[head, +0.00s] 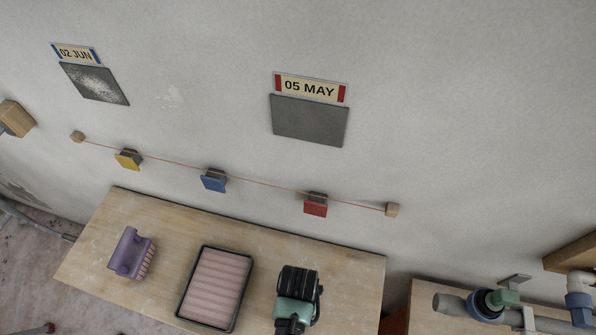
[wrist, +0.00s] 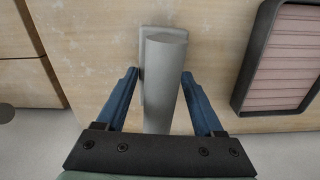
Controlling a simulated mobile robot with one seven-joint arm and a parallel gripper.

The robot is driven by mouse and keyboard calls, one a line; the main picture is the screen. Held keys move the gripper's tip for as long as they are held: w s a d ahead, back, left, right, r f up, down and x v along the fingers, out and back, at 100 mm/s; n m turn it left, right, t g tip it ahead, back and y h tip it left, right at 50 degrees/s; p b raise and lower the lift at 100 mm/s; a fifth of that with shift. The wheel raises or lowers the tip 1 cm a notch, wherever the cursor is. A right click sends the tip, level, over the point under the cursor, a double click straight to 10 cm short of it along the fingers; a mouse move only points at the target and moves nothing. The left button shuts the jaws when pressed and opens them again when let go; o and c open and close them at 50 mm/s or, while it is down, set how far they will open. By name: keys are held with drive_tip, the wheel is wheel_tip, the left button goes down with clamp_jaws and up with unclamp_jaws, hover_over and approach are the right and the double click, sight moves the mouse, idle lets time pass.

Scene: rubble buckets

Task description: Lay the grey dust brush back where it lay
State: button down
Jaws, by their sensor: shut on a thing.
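In the wrist view my gripper (wrist: 160,72) has its blue fingers on either side of the round grey handle of the grey dust brush (wrist: 164,95). A flat grey part of the brush shows behind the handle, against the wooden bench (wrist: 215,30). I cannot tell whether the brush touches the bench. In the head view the bench (head: 345,268) stands below the wall, and my teal and black wrist is over its right part. The brush and the fingertips are hidden there.
A dark-rimmed tray with a pink ribbed inside (head: 183,290) lies left of my wrist. A purple brush (head: 128,252) lies farther left. Yellow (head: 127,160), blue (head: 213,181) and red (head: 316,207) blocks hang along a wall string. Pipes (head: 490,303) are at the right.

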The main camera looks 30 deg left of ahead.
unclamp_jaws()
drive_tip(key=shift+f, duration=0.2)
drive_tip(key=shift+f+b, duration=0.15)
drive_tip(key=shift+b, duration=0.4)
wheel_tip(320, 180, up, 13)
drive_tip(key=shift+a+f+b, duration=0.1)
drive_tip(key=shift+a+b, duration=0.05)
drive_tip(key=shift+b, duration=0.35)
drive_tip(key=shift+s+r, duration=0.1)
drive_tip(key=shift+r, duration=0.15)
drive_tip(key=shift+s, duration=0.1)
